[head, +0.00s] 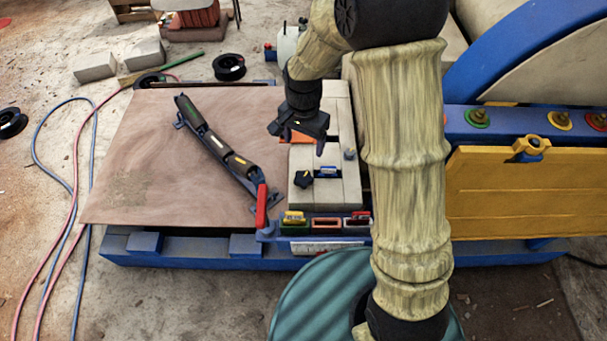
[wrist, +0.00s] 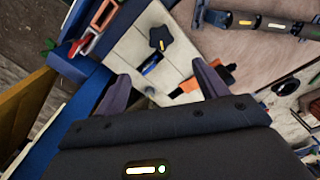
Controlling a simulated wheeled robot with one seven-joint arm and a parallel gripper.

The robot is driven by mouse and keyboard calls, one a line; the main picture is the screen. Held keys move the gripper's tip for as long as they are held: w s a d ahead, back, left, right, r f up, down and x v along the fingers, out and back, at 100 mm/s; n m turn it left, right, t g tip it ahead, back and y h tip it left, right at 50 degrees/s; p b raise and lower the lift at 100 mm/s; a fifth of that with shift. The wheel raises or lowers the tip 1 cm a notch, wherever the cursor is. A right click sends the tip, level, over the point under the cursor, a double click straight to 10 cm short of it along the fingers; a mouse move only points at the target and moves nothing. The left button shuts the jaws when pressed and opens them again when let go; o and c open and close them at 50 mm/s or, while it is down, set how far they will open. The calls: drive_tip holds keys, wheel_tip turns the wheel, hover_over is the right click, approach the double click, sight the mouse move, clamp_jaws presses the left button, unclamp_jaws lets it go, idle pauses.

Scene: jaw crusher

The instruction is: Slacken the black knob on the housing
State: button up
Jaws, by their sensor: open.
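The black knob (head: 303,179) is star-shaped with a yellow mark and sits on top of the pale housing (head: 335,197). It also shows in the wrist view (wrist: 160,39), beyond my fingertips and clear of them. My gripper (head: 296,141) is above the far part of the housing, behind the knob in the head view. Its two fingers are spread apart with nothing between them in the wrist view (wrist: 160,82). An orange part (head: 300,137) lies below and partly behind the fingers.
A blue-marked slot (head: 327,172) and a small grey bolt (head: 349,154) are close to the knob. Coloured trays (head: 326,223) line the near edge.

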sight(303, 178)
wheel_tip(303, 178, down, 16)
idle(0.5)
drive_tip(key=c, duration=1)
